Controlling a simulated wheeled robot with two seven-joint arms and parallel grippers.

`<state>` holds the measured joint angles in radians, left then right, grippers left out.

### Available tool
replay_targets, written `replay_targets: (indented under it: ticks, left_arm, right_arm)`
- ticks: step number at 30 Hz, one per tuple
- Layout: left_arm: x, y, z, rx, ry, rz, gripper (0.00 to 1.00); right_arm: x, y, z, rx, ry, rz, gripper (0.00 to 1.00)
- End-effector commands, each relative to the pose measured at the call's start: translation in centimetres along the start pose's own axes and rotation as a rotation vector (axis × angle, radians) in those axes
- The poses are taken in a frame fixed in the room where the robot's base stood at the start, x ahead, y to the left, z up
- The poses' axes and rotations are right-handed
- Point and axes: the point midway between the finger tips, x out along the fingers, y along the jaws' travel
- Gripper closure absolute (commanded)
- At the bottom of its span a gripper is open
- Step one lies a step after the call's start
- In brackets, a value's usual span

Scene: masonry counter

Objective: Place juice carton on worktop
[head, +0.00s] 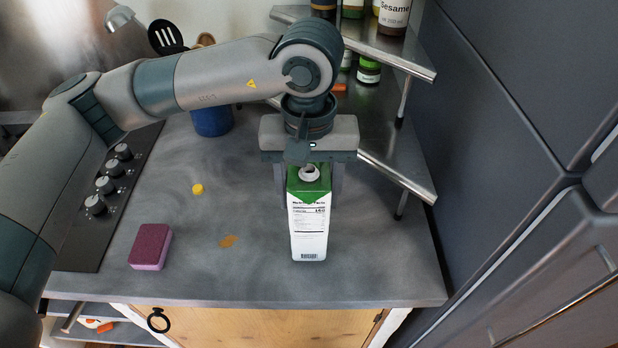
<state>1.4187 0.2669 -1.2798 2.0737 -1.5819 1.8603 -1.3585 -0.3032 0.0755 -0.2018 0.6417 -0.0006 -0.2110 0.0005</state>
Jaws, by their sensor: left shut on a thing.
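The juice carton (309,228) is white with a green top and a pale round cap. It is upright over the grey worktop (375,265), near the front right. I cannot tell for sure whether its base touches the surface. My left gripper (309,180) comes down from above and is shut on the upper part of the carton, a finger at each side. My right gripper is not in view.
A purple sponge (151,245), a yellow cap (197,189) and an orange-brown spot (227,241) are on the left. A stove panel with knobs (104,185) lies further left. A metal corner shelf (395,177) with jars stands behind. A dark cabinet (500,130) bounds the right.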

Motion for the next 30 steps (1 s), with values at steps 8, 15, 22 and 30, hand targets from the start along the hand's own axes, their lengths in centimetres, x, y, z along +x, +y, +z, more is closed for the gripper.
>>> replay_targets:
  ticks: [8, 15, 22, 30]
  left_arm:
    - [1.1, 0.0, 0.0, 0.0, 0.001, 0.002, 1.0]
    - [1.1, 0.0, 0.0, 0.0, 0.002, 0.002, 1.0]
    - [1.2, 0.0, 0.0, 0.0, 0.001, 0.002, 1.0]
    - [1.2, 0.0, 0.0, 0.0, 0.001, 0.002, 1.0]
  right_arm:
    - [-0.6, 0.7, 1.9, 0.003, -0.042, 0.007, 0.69]
    - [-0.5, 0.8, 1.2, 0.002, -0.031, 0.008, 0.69]
    - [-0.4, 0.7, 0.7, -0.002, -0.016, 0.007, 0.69]
    - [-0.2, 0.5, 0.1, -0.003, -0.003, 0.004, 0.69]
